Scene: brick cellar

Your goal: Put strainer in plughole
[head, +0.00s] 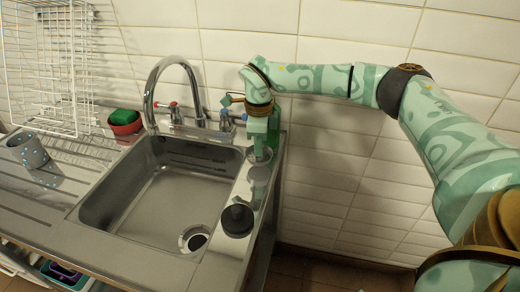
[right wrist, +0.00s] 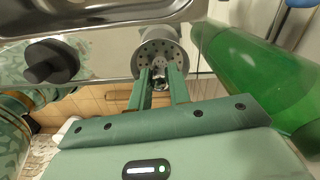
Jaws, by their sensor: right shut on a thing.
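The strainer (head: 261,157) is a round, silvery metal cup with small holes. In the right wrist view the perforated strainer (right wrist: 160,46) sits at the tips of my right gripper (right wrist: 160,82), whose green fingers are shut on it. In the head view my right gripper (head: 260,140) points down and holds the strainer over the steel ledge right of the sink; I cannot tell if it touches the ledge. The plughole (head: 193,239) is in the near right part of the basin floor and looks partly dark. My left gripper is not in view.
A black plug (head: 237,220) stands on the right ledge. A green bottle (right wrist: 255,75) is close beside my right gripper. The tap (head: 174,62) arches behind the empty sink (head: 150,210).

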